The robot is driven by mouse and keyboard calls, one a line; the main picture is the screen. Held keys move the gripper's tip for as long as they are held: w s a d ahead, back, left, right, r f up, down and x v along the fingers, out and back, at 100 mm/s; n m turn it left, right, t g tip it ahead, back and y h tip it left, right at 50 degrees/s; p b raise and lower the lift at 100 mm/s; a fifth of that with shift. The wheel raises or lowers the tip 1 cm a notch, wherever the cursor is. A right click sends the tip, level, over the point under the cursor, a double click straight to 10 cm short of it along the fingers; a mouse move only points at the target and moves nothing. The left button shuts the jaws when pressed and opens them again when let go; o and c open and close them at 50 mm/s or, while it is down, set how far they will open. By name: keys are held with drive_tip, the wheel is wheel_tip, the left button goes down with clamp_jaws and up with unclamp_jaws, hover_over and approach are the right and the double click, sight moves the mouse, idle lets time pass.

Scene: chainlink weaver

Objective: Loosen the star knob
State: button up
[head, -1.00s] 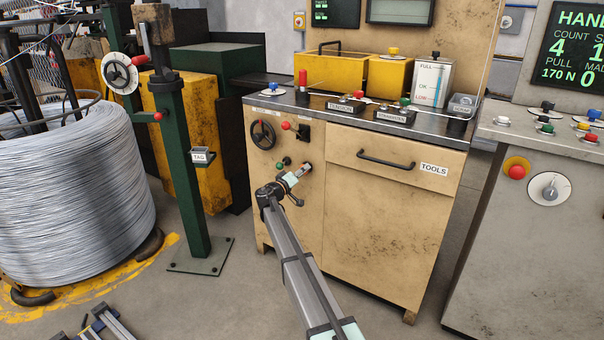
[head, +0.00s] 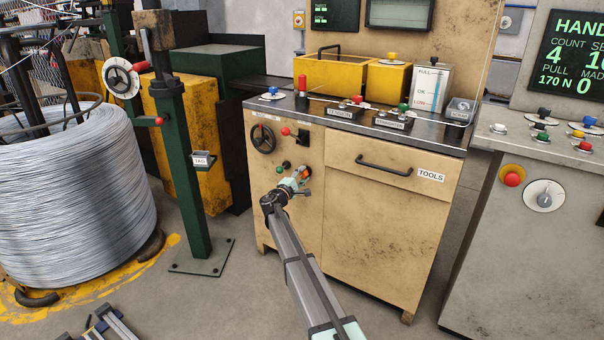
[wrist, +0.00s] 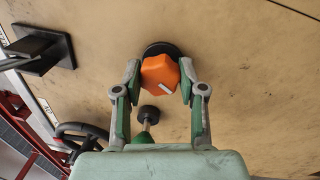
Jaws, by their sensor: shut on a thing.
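The star knob (wrist: 159,76) is orange with a white mark on its face. It sits on a dark round base on the beige cabinet front in the wrist view. My gripper (wrist: 160,82) has one finger on each side of the knob and is shut on it. In the head view my gripper (head: 297,181) is at the cabinet's left panel, and a bit of the orange knob (head: 307,172) shows at its tip.
A green-stemmed knob (wrist: 147,121) is close below the fingers. A black handwheel (head: 263,138) and a red-tipped lever (head: 287,131) are above on the cabinet front. A drawer handle (head: 385,161) is to the right. A green post (head: 190,170) stands left.

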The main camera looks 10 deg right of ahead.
drive_tip(key=n+p, duration=0.1)
drive_tip(key=n, duration=0.1)
drive_tip(key=n+p, duration=0.4)
drive_tip(key=n, duration=0.1)
drive_tip(key=shift+d+r+y, duration=0.1)
drive_tip(key=shift+r+y, duration=0.25)
drive_tip(key=shift+y, duration=0.05)
drive_tip(key=n+p, duration=0.2)
drive_tip(key=shift+w+n, duration=0.1)
drive_tip(key=shift+n, duration=0.3)
drive_tip(key=shift+f+n+y+p, duration=0.1)
drive_tip(key=shift+n+y+p, duration=0.2)
drive_tip(key=shift+n+p, duration=0.9)
drive_tip(key=o, duration=1.1)
drive_tip(key=shift+o, duration=0.2)
drive_tip(key=shift+f, duration=0.1)
drive_tip(key=v, duration=1.2)
